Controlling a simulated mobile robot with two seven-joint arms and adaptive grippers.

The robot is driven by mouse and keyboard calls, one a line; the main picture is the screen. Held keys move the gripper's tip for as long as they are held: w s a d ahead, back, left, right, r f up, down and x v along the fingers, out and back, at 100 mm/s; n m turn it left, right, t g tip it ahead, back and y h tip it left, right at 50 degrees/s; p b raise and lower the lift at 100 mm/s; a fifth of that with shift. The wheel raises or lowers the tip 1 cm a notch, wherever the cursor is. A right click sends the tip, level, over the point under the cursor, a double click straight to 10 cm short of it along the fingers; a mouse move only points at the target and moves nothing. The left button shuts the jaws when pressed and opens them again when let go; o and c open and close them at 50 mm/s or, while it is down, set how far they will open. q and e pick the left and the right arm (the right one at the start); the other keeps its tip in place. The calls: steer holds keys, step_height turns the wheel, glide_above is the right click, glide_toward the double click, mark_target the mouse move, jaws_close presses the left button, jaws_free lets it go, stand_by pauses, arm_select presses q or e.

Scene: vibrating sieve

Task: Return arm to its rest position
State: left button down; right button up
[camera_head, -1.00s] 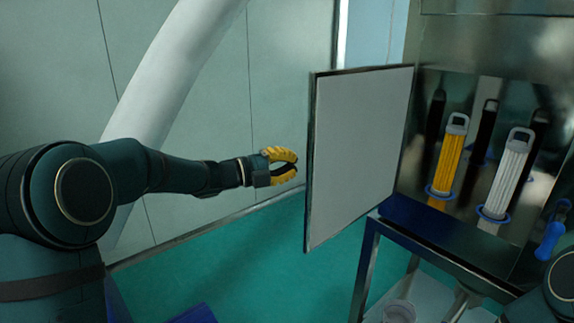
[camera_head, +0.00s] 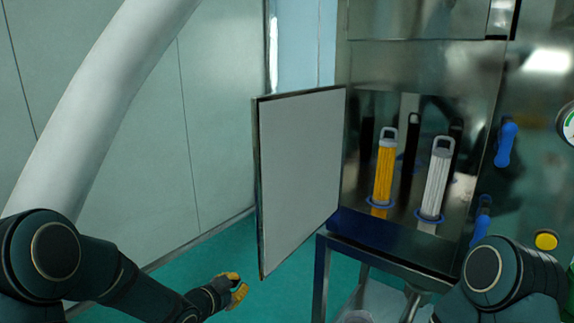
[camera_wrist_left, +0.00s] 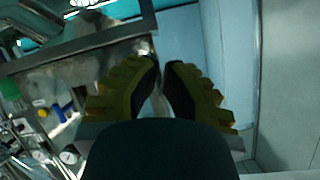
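My left arm enters at the lower left in the head view. Its yellow and black gripper (camera_head: 240,289) hangs low over the green floor, left of and below the open cabinet door (camera_head: 300,165), and apart from it. In the left wrist view the two gripper fingers (camera_wrist_left: 161,68) lean towards each other with a narrow gap at the tips. Nothing shows between them. Whether they are fully shut is unclear. My right arm shows at the lower right of the head view. Its gripper is outside the picture.
The steel cabinet holds a yellow cylinder (camera_head: 384,175) and a white cylinder (camera_head: 434,183), both upright with handles. Blue handles (camera_head: 506,144) and a yellow button (camera_head: 545,240) are at the right. A large white pipe (camera_head: 105,105) rises at the left. Floor left of the door is free.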

arm_select(q)
steer(key=s+d+f+n+g+y, duration=0.2)
steer(key=s+f+n+g, duration=0.4)
steer(key=s+f, duration=0.7)
steer(key=s+d+f+n+g, duration=0.1)
steer(key=s+f+n+g, duration=0.3)
steer(key=s, duration=1)
step_height(320, 180, down, 4)
steer(key=n, duration=0.2)
steer(key=shift+s+d+f+n+y, duration=0.15)
steer(key=shift+s+d+n+y, duration=0.2)
steer(key=shift+d+n+y, duration=0.05)
